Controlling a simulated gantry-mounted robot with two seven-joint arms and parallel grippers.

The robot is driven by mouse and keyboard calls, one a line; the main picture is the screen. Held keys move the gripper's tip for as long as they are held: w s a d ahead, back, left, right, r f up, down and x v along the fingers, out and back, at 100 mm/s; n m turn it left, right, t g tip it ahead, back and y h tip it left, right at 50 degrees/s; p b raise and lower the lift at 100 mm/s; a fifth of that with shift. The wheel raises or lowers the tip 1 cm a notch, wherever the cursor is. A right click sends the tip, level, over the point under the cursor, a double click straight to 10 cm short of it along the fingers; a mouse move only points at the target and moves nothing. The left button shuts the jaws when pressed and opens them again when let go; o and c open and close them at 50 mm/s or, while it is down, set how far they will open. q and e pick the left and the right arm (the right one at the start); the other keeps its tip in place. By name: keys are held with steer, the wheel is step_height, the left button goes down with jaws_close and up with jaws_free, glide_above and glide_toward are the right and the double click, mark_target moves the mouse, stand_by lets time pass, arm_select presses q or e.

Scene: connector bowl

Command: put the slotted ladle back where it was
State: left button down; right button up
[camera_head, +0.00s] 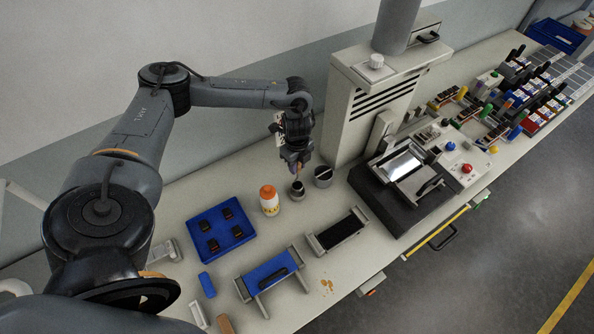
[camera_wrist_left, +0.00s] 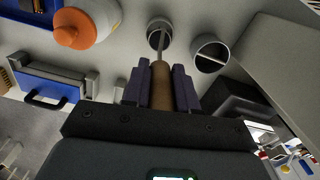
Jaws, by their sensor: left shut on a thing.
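The slotted ladle (camera_wrist_left: 160,84) shows in the left wrist view as a light brown handle with a thin metal stem. My left gripper (camera_head: 296,168) is shut on the handle, with one dark finger on each side; it also shows in the left wrist view (camera_wrist_left: 160,88). The stem runs to a small round grey pot (camera_wrist_left: 152,40), and its far end overlaps the pot's opening. The ladle's slotted head is hidden. This pot (camera_head: 297,196) is just below the gripper in the head view. My right gripper is not in view.
A second round pot with a bar across it (camera_head: 323,182) stands close beside the first. A white bottle with an orange cap (camera_head: 269,207) is at the left. A blue tray (camera_head: 215,246) and a tall beige machine (camera_head: 350,135) flank this area.

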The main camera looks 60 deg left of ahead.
arm_select(q)
steer(key=shift+f, duration=2.05)
steer(key=c, duration=0.9)
jaws_free()
